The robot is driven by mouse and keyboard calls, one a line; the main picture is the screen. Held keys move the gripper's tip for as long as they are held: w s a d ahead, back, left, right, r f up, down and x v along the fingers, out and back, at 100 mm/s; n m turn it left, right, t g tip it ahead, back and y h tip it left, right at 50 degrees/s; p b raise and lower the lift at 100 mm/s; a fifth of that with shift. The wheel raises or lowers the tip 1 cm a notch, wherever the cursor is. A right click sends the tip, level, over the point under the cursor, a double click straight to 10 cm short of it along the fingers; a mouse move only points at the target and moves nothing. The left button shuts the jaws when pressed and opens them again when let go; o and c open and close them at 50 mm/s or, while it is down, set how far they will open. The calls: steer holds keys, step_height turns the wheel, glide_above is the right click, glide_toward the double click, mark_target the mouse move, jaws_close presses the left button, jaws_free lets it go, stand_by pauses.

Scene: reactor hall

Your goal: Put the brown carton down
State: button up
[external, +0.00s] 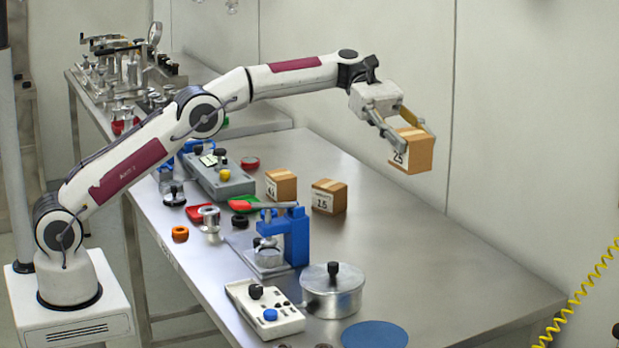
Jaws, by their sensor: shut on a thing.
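The brown carton (415,152) with a white label reading 25 is held in the air above the far side of the metal table. My gripper (402,132) is shut on it, with one finger at its left side and the other along its upper back. The carton is slightly tilted and clear of the table. Two similar brown cartons stand on the table below and to the left: one (281,185) and another (329,197) whose label looks like 15. The number on the first one's label is hard to read.
A blue press (296,238), a lidded metal pot (332,293), a white control box (263,308) and a blue disc (374,335) line the table's near side. A grey device (220,178) stands farther left. The table (440,255) is bare at right. A wall (530,130) rises behind.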

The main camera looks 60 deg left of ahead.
steer(key=w+a+f+n+t+y, duration=0.1)
steer(key=w+a+f+n+t, duration=0.15)
steer(key=a, duration=0.75)
steer(key=w+a+f+n+t, duration=0.2)
steer(key=w+a+t, duration=0.1)
steer(key=a, duration=0.7)
steer(key=a+f+n+t+y, duration=0.3)
steer(key=a+f+n+t, duration=0.1)
steer(key=a+f, duration=0.6)
step_height(320, 180, down, 3)
steer(key=shift+w+f+t, duration=0.1)
steer(key=shift+w+t, duration=0.1)
steer(key=shift+t, duration=0.25)
steer(key=shift+n, duration=0.25)
step_height(320, 180, down, 6)
steer(key=shift+f, duration=0.15)
steer(key=shift+f, duration=1.85)
